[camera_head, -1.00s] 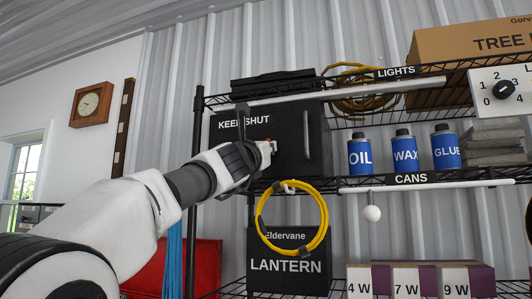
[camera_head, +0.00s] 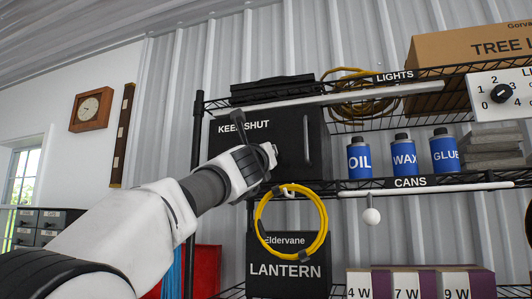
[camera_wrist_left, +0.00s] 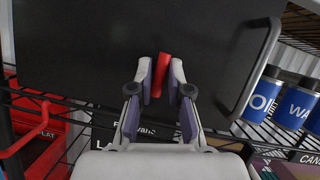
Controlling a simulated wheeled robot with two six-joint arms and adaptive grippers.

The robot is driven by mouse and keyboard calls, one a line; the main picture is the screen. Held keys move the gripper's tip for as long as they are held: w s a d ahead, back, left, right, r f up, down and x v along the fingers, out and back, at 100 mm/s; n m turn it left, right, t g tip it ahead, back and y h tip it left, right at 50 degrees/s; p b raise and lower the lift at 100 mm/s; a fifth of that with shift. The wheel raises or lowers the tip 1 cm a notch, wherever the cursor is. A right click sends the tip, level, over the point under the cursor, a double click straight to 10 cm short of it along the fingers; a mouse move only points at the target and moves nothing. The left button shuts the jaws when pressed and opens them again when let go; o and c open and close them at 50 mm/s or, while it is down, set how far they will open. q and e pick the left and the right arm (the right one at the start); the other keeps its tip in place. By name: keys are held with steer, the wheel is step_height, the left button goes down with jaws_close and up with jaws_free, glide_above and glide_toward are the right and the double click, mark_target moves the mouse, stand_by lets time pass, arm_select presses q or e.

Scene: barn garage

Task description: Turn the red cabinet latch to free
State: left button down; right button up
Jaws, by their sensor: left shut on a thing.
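The black cabinet (camera_head: 291,122) marked KEEP SHUT stands on the wire shelf, with its door closed and a vertical handle (camera_head: 307,140) on the right. The red latch (camera_wrist_left: 160,76) is on the cabinet's front. In the left wrist view it is a short bar, nearly upright, with its top leaning slightly right. My left gripper (camera_wrist_left: 161,82) is shut on the latch, one finger on each side. In the head view my left gripper (camera_head: 270,156) is at the cabinet's front, left of the handle, and hides the latch. My right gripper is in neither view.
A yellow cable coil (camera_head: 322,222) hangs just below the gripper, in front of the LANTERN box (camera_head: 286,269). Blue cans (camera_head: 360,158) stand right of the cabinet. A white ball (camera_head: 371,216) hangs from the shelf edge. A red thing (camera_head: 207,268) is low on the left.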

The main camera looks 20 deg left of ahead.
arm_select(q)
steer(key=shift+w+f, duration=0.15)
steer(key=shift+f, duration=0.15)
